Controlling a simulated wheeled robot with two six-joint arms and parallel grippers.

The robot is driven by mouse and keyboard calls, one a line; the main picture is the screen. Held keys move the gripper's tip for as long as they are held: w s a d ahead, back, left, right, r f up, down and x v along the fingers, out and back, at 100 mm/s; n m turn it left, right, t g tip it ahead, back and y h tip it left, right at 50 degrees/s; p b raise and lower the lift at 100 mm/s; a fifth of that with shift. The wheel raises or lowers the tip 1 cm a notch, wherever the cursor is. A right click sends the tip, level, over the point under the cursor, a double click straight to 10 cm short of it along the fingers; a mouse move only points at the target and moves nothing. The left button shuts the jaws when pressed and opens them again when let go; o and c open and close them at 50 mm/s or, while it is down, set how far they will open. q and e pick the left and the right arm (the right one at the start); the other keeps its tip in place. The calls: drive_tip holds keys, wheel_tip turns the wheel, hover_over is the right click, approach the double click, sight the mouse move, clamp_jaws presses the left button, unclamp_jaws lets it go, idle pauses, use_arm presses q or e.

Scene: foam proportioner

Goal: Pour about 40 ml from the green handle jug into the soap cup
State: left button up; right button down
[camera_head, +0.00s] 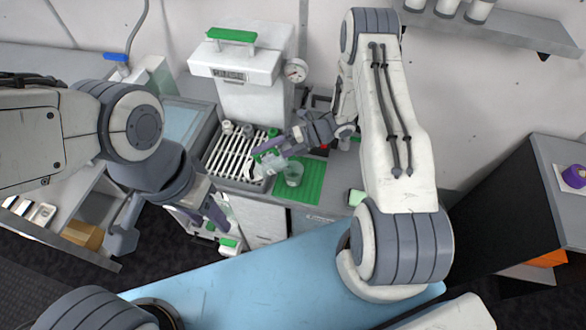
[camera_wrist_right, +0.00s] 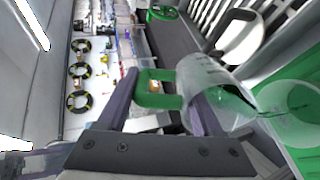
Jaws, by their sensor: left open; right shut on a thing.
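My right gripper (camera_head: 270,153) is shut on the green handle (camera_wrist_right: 157,88) of the clear jug (camera_wrist_right: 212,82). The jug is held tilted, its mouth toward the clear soap cup (camera_head: 293,174), which stands on the green mat (camera_head: 312,183). In the right wrist view the soap cup (camera_wrist_right: 290,108) is at the right edge, partly cut off. Green liquid lies toward the jug's lip, and a thin green streak shows at the cup; I cannot tell the poured amount. My left gripper (camera_head: 207,212) is open and empty, left of and below the counter unit.
A slatted drain rack (camera_head: 230,152) lies left of the cup, with small fittings on it. Behind stands a white machine (camera_head: 240,85) with a green handle and a gauge (camera_head: 296,70).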

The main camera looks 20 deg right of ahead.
drive_tip(key=shift+d+r, duration=0.1)
drive_tip(key=shift+d+f+y+b, duration=0.2)
drive_tip(key=shift+y+b, duration=0.5)
drive_tip(key=shift+b, duration=0.5)
